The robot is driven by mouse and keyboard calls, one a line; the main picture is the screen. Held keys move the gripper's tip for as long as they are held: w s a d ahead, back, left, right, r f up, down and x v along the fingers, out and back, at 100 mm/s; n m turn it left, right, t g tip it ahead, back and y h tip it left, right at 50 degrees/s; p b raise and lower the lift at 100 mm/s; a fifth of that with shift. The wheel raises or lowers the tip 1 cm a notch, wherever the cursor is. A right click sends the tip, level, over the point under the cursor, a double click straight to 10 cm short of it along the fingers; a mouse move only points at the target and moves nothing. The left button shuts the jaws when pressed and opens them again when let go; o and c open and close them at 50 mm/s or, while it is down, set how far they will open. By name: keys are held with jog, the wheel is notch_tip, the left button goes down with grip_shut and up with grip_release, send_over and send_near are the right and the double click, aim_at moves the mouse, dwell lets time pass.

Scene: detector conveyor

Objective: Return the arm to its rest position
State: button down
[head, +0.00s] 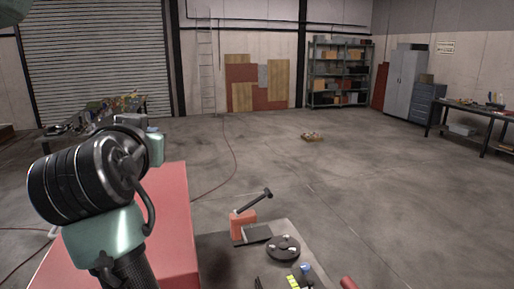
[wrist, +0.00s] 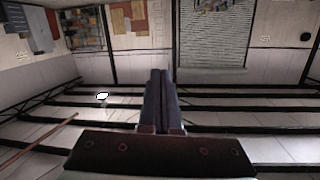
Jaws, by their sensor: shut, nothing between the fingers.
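My arm stands raised at the left of the head view, with a black ribbed joint (head: 80,180) above a pale green link (head: 105,232). My gripper is not clearly visible in the head view. In the wrist view, my gripper (wrist: 160,74) shows two dark fingers pressed together, with nothing between them. The room appears upside down behind it, with ceiling beams low in the picture and a roll-up door (wrist: 213,35) at the top. The fingers touch nothing that I can see.
A red surface (head: 165,215) lies beside my arm. A grey worktop (head: 215,262) at the bottom holds a red block (head: 242,222), a hammer-like tool (head: 256,200) and a dark disc (head: 283,248). A cluttered bench (head: 105,115) stands behind at left. The floor to the right is mostly open.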

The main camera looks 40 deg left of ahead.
jog(key=w+d+r+m+t+h+b, duration=0.15)
jog(key=w+d+r+t, duration=0.3)
jog(key=d, duration=0.75)
jog(key=w+d+r+m+t+h, duration=0.1)
jog(key=w+d+r+m+t, duration=0.2)
jog(key=w+d+t, duration=0.55)
jog(key=s+d+r+m+t+h, duration=0.1)
jog(key=s+d+h, duration=0.1)
jog(key=d, duration=0.6)
jog(key=s+d+r+m+t+h, duration=0.2)
jog(key=d+h, duration=0.3)
jog(key=d, duration=0.4)
jog(key=s+d+r+m+t+h, duration=0.2)
jog(key=s+d+h, duration=0.1)
jog(key=d, duration=0.6)
jog(key=shift+s+h+b, duration=0.3)
jog(key=shift+h+b, duration=0.05)
jog(key=shift+h, duration=0.2)
jog(key=shift+s, duration=0.1)
